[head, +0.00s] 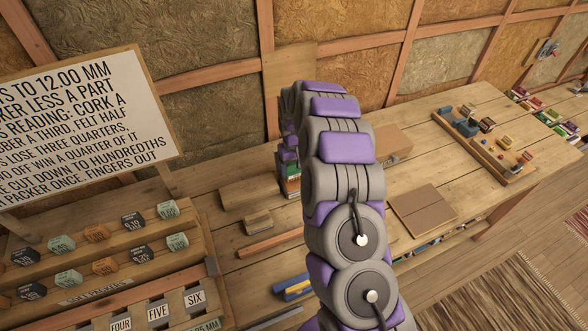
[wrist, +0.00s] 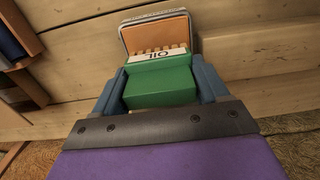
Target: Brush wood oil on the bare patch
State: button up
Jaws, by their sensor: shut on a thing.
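My gripper (wrist: 160,88) is shut on a green block-shaped brush (wrist: 160,82) with a white "OIL" label and a row of tan bristles. The bristles point at an orange surface in a grey-rimmed holder (wrist: 157,20) just beyond. I cannot tell whether they touch it. In the head view my arm hides most of the gripper. A bit of the green brush (head: 290,180) shows at the arm's left, low over the bench. A light wooden panel (head: 290,85) stands at the wall behind my arm. I cannot tell which surface has the bare patch.
The wooden bench (head: 380,265) runs along an insulated wall. A brown board (head: 424,208) lies to the right of my arm, and a tray of small blocks (head: 484,145) lies farther right. At left are a sign (head: 80,125) and a rack of labelled blocks (head: 95,245).

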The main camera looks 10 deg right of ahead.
jog(key=shift+r+p, duration=0.55)
jog(key=shift+r, duration=1.9)
